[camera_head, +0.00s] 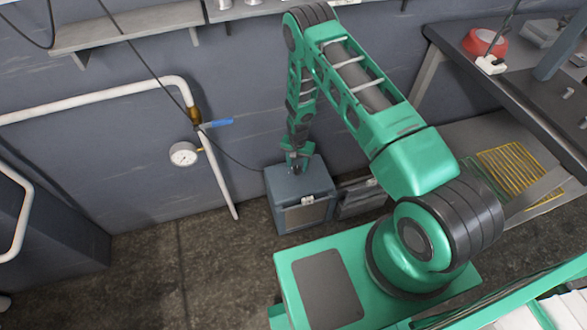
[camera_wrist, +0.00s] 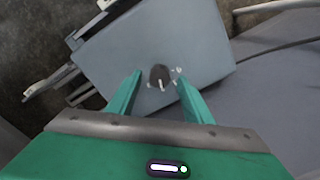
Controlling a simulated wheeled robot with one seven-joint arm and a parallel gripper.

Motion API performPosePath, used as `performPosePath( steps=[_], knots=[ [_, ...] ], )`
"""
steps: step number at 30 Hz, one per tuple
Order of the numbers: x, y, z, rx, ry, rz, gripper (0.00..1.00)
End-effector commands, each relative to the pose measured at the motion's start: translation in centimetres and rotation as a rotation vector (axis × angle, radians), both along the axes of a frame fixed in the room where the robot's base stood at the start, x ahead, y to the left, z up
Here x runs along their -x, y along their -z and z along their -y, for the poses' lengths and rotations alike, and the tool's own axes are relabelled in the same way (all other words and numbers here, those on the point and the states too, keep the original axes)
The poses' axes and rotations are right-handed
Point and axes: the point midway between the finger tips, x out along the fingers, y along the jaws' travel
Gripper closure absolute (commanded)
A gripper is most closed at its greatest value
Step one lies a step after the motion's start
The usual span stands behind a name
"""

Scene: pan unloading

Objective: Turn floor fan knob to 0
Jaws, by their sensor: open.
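The floor fan is a grey-blue box (camera_head: 284,187) on the floor against the wall, below the middle of the head view. Its top face (camera_wrist: 205,45) fills the middle of the wrist view. A dark round knob (camera_wrist: 160,75) with a light pointer mark sits on that face, with small white marks around it. My gripper (camera_wrist: 158,82) is open, its two green fingers on either side of the knob. I cannot tell whether they touch it. In the head view my gripper (camera_head: 297,166) is over the box top and hides the knob.
A dark slatted unit (camera_head: 360,196) stands right of the box. A workbench (camera_head: 500,95) is at right. A cable (camera_wrist: 280,45) runs behind the box. The floor at left is clear.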

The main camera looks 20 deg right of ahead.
Motion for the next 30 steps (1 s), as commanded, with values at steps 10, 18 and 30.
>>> performPosePath(
  steps=[10,18,30],
  knots=[
    [0.0,1.8,0.0,0.0,0.0,0.001,0.54],
    [0.0,1.8,0.0,0.0,0.0,0.001,0.71],
    [-0.2,1.8,-0.6,-0.008,-0.006,0.003,0.94]
  ],
)
